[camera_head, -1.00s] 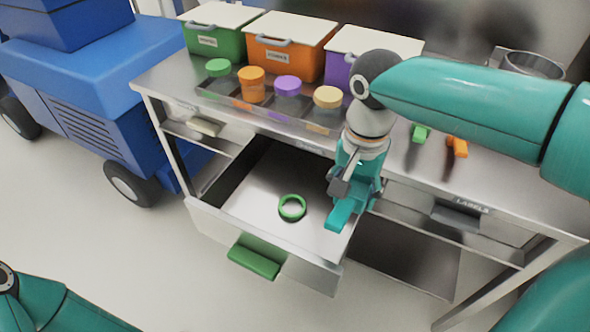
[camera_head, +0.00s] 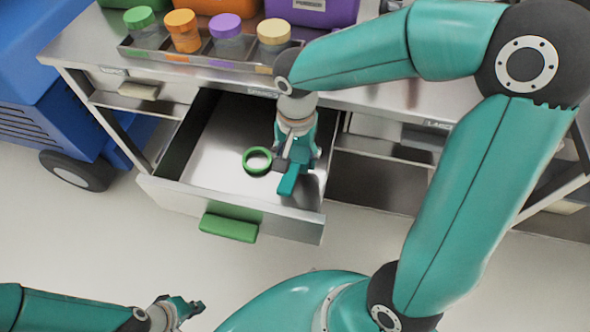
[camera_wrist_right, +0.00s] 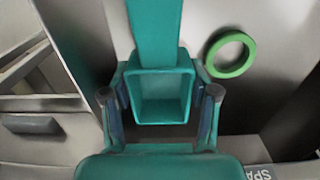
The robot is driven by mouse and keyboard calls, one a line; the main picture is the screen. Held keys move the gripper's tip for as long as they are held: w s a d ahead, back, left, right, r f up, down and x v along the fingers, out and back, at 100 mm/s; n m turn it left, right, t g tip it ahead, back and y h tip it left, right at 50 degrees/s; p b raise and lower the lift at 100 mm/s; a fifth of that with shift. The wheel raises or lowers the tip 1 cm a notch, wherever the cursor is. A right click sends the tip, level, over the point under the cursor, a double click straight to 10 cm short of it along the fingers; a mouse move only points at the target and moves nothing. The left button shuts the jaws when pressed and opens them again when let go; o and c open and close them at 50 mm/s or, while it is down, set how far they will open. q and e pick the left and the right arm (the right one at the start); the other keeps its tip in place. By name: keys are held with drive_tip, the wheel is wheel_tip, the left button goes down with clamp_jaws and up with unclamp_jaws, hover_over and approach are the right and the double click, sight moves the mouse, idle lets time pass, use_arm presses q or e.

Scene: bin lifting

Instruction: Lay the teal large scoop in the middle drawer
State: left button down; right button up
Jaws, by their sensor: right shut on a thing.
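The teal large scoop (camera_head: 291,179) is held by my right gripper (camera_head: 297,154) above the right part of the open middle drawer (camera_head: 220,196). In the right wrist view the scoop's square hollow bowl (camera_wrist_right: 160,97) sits between the two fingers of the right gripper (camera_wrist_right: 160,105), with its flat handle reaching away. Whether the scoop touches the drawer floor I cannot tell. My left gripper (camera_head: 184,308) is at the lower left, away from the drawer, and its fingers are too small to judge.
A green ring (camera_head: 257,160) lies on the drawer floor, left of the scoop; it also shows in the right wrist view (camera_wrist_right: 230,54). A tray (camera_head: 190,58) of lidded jars stands on the bench above. The drawer's left part is clear.

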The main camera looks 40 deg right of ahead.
sight(296, 169)
drive_tip(key=shift+f+b, duration=0.45)
drive_tip(key=shift+f, duration=2.25)
drive_tip(key=shift+f, duration=0.1)
drive_tip(key=shift+f, duration=0.15)
drive_tip(key=o, duration=1.2)
drive_tip(key=shift+r, duration=0.2)
drive_tip(key=shift+r, duration=0.2)
wheel_tip(296, 169, up, 12)
drive_tip(key=shift+f+p, duration=0.15)
drive_tip(key=shift+p, duration=0.95)
